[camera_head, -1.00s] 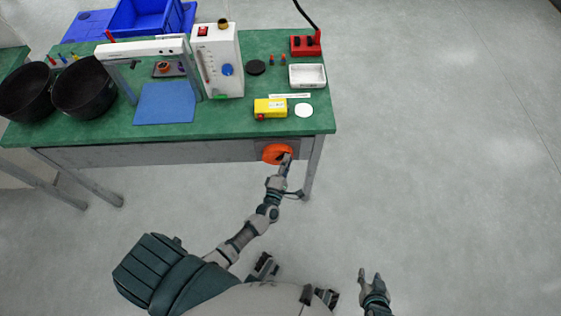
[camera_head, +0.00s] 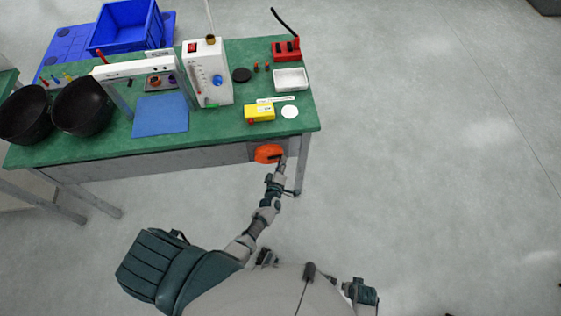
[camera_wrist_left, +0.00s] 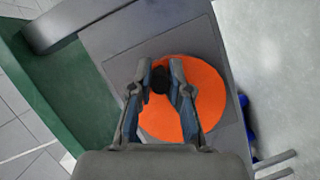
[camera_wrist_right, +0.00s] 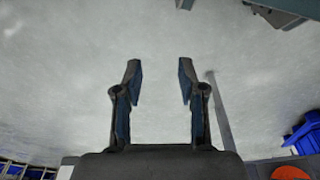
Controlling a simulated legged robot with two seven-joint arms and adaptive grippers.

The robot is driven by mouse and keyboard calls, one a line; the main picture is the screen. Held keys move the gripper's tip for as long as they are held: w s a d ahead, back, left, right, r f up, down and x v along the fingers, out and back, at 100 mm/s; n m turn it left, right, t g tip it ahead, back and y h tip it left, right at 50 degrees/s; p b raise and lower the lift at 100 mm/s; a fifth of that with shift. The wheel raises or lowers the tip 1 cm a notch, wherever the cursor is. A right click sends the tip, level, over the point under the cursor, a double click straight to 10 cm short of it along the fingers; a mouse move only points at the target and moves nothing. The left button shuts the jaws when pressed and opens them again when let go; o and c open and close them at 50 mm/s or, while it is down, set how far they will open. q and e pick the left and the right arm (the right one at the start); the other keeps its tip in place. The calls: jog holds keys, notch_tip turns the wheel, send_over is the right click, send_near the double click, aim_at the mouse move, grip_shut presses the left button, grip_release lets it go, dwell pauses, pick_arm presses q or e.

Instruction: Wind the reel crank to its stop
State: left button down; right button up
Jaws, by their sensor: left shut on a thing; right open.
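The orange reel (camera_head: 266,153) is mounted on the front of the bench below its right end. In the left wrist view the reel (camera_wrist_left: 205,95) is a flat orange disc on a grey plate, with a dark crank knob (camera_wrist_left: 160,80) in front of it. My left gripper (camera_wrist_left: 161,78) is shut on the knob, one finger on each side. In the head view my left gripper (camera_head: 282,160) is at the reel's right side. My right gripper (camera_wrist_right: 157,72) is open and empty, with bare floor behind it. In the head view its fingers cannot be made out.
The green bench (camera_head: 110,148) holds a white instrument (camera_head: 208,75), a yellow box (camera_head: 259,114), a white tray (camera_head: 291,79), a blue mat (camera_head: 160,116) and black bowls (camera_head: 82,106). A bench leg (camera_head: 301,165) stands right of the reel. The floor at right is clear.

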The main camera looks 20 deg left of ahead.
pick_arm(q)
jog(key=shift+w+f+m+g+p, duration=0.1)
jog(key=shift+f+m+g+p, duration=0.1)
jog(key=shift+m+g+p, duration=0.3)
pick_arm(e)
jog(key=shift+s+f, duration=0.3)
jog(key=shift+f, duration=0.35)
jog(key=shift+s+f, duration=0.25)
jog(key=shift+f, duration=0.4)
pick_arm(q)
jog(key=c, duration=1.1)
grip_release()
pick_arm(e)
jog(key=shift+w, duration=0.1)
pick_arm(q)
jog(key=shift+s+d, duration=0.1)
jog(key=shift+s, duration=0.35)
jog(key=v, duration=1.1)
jog(key=shift+f, duration=0.25)
jog(key=shift+d, duration=0.1)
